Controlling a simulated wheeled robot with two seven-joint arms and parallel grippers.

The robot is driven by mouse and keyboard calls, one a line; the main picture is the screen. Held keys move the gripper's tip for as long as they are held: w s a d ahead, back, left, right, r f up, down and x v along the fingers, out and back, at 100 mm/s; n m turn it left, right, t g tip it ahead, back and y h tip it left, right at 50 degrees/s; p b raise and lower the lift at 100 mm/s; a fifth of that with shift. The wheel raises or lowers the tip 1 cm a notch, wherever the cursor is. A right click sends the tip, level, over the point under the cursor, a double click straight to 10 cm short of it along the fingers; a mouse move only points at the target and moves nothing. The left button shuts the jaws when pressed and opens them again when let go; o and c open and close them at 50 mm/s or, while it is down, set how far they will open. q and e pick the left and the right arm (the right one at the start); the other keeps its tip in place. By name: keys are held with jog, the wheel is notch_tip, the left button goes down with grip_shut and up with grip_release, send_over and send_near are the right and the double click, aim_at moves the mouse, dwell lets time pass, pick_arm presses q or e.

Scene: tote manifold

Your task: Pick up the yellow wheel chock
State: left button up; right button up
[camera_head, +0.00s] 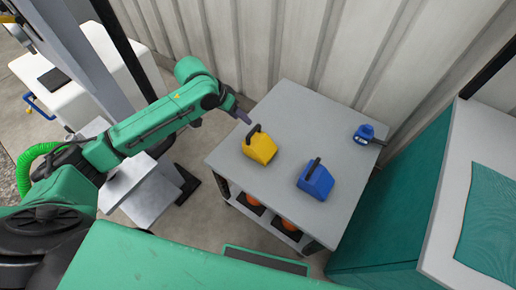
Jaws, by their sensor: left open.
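The yellow wheel chock (260,149) sits on the grey top of a small table (293,103), left of the middle. It is a wedge-shaped block with a dark handle on top. My left gripper (243,117) is open and empty at the end of the green arm, just above and to the left of the chock. It looks close to the handle but apart from it; the exact gap is hard to tell. My right gripper does not show.
A blue wheel chock (316,181) with a dark handle sits right of the yellow one. A small blue object (365,133) lies near the table's right edge. A corrugated wall (300,40) stands behind. A teal and white cabinet (450,210) stands at the right.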

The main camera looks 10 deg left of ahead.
aim_at(252, 131)
pick_arm(q)
jog(key=x, duration=0.4)
jog(key=b+x, duration=0.1)
jog(key=x, duration=0.3)
jog(key=a+x, duration=0.1)
jog(key=x, duration=0.4)
jog(key=shift+a+f, duration=0.1)
jog(key=shift+f, duration=0.15)
jog(key=shift+s, duration=0.15)
grip_shut()
dwell(0.6)
